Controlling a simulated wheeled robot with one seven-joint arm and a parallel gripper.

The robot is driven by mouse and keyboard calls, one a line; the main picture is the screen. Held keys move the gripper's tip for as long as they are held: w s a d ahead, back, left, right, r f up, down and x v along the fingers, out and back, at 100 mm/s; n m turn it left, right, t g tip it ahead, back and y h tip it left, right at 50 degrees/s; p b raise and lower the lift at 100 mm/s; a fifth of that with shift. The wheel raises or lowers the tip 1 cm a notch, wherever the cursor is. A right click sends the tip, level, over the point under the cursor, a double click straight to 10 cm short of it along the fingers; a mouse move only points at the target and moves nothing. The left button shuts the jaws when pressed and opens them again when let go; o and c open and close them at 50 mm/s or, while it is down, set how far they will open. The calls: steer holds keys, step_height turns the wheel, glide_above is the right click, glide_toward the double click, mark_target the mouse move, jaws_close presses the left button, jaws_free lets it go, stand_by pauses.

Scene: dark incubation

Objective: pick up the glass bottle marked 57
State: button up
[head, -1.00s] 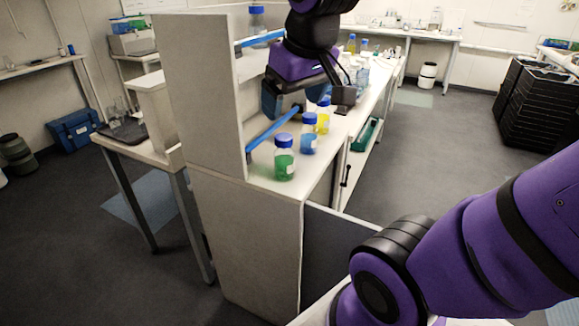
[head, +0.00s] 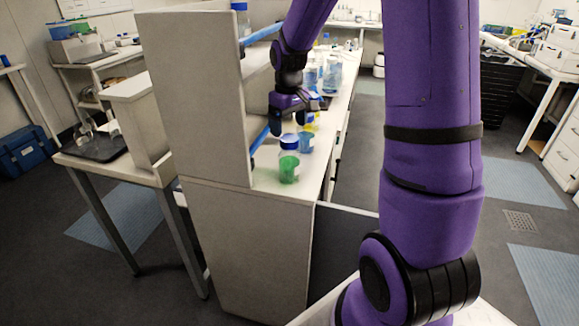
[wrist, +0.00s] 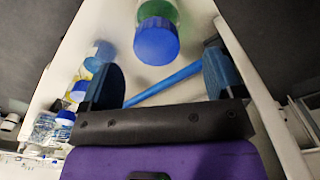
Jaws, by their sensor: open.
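Several glass bottles with blue caps stand on the white bench beside the shelf unit. No number is readable on any label, so I cannot tell which is 57. A green-filled bottle (head: 289,168) is nearest; in the wrist view its blue cap (wrist: 157,40) shows ahead, between the finger directions. A blue-filled bottle (head: 306,142) and a yellow-filled one (head: 312,122) stand behind it; the blue one is left in the wrist view (wrist: 100,55). My gripper (head: 284,124) is open and empty, above the bench close to these bottles. It also shows in the wrist view (wrist: 162,75).
The white shelf unit (head: 190,100) stands close left of my gripper, with blue rails (head: 259,139) along its shelves. Clear bottles (head: 331,75) stand farther back on the bench. Open floor lies right of the bench.

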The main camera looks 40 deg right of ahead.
mark_target(289, 138)
steer(key=shift+w+d+f, duration=0.1)
steer(key=shift+f, duration=1.85)
steer(key=shift+w+d+f, duration=0.1)
steer(key=shift+f, duration=1.8)
steer(key=c, duration=1.6)
steer(key=shift+r, duration=0.1)
